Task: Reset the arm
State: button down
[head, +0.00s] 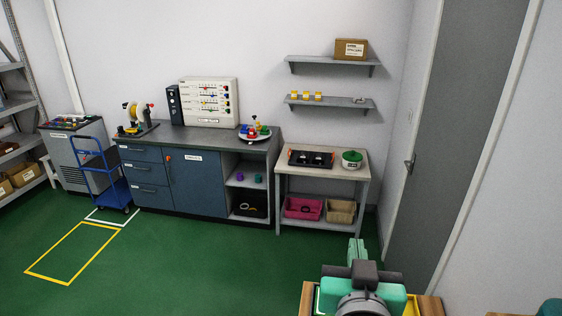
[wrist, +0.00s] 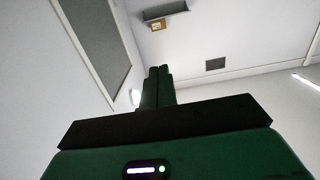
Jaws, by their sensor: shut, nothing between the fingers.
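My gripper (wrist: 159,72) shows in the wrist view with its two green fingers side by side, shut and empty, pointing up into the room. In the head view my gripper (head: 357,245) rises at the bottom right, above a wooden-edged surface, apart from any object.
A blue workbench (head: 185,182), a small table (head: 323,171) and two wall shelves (head: 333,60) stand at the far wall. A grey door (head: 455,120) is at the right. A blue trolley (head: 115,192) stands left. The green floor (head: 200,265) between is clear.

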jog(key=s+a+r+n+t+y, duration=0.1)
jog(key=s+a+r+t, duration=0.1)
jog(key=s+a+r, duration=0.3)
jog(key=s+a+r+n+t+y, duration=0.1)
jog(key=s+a+r, duration=0.4)
jog(key=r, duration=0.5)
jog(key=s+a+r+t+y+p, duration=0.1)
jog(key=s+a+r+t+y, duration=0.1)
jog(key=s+a+r+t, duration=0.3)
notch_tip(320, 180, up, 3)
jog(key=shift+a+r+n+y, duration=0.15)
jog(key=shift+a+n+y, duration=0.25)
jog(key=shift+a, duration=0.15)
jog(key=shift+s, duration=0.1)
